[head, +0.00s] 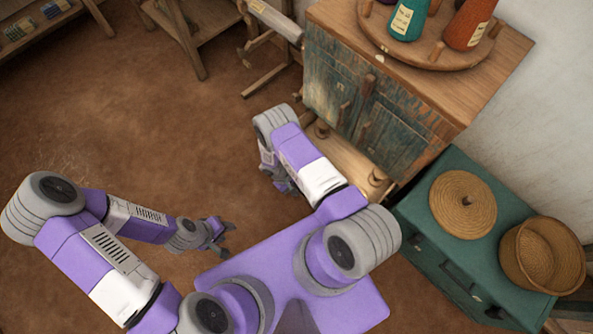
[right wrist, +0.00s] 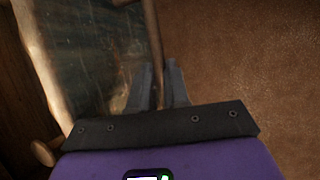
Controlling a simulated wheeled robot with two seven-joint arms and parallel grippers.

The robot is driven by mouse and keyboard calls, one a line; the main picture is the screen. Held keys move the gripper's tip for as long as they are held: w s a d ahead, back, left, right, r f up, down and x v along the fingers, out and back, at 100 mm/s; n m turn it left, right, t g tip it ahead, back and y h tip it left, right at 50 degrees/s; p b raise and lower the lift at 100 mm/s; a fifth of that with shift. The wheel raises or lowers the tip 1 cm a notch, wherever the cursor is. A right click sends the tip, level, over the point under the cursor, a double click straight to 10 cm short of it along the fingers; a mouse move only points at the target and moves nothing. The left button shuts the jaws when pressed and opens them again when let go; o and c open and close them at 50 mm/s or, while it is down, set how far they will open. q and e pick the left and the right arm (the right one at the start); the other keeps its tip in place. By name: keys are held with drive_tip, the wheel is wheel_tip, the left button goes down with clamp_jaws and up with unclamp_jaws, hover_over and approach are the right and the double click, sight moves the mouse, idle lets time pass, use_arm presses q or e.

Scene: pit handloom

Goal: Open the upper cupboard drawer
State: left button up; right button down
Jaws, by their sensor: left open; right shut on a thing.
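The wooden cupboard (head: 322,88) with worn blue-green doors stands at the upper middle of the head view. A pale wooden drawer-like part (head: 347,160) with round knobs juts out below the doors, partly hidden by my right arm. My right gripper (head: 284,184) is low beside it, mostly hidden by its own wrist. In the right wrist view its fingers (right wrist: 161,72) are closed around the end of a narrow wooden bar (right wrist: 154,40); I cannot tell which part this is. A round knob (right wrist: 43,153) shows at lower left there. My left gripper (head: 219,236) is open and empty, away from the cupboard.
A round board (head: 380,42) with yarn cones stands on the cupboard top. A green chest (head: 420,215) with a woven lid (head: 462,204) and a basket (head: 541,256) is at right. Wooden stands are at the top. The brown floor at left is clear.

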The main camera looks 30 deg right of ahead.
drive_tip(key=c, duration=1.1)
unclamp_jaws()
drive_tip(key=p+v, duration=0.2)
drive_tip(key=v, duration=0.5)
drive_tip(key=shift+a+r, duration=0.15)
drive_tip(key=shift+r, duration=0.1)
drive_tip(key=s+a+r+m+t+y+p, duration=0.2)
drive_tip(key=s+a+r+y, duration=0.1)
drive_tip(key=r, duration=0.6)
drive_tip(key=s+a+r+m+t+y+p, duration=0.2)
drive_tip(key=s+r, duration=0.4)
drive_tip(key=r, duration=0.4)
drive_tip(key=a+m+y+p, duration=0.1)
drive_tip(key=a+y, duration=0.1)
drive_tip(key=shift+s+a+r, duration=0.2)
drive_tip(key=shift+a, duration=0.2)
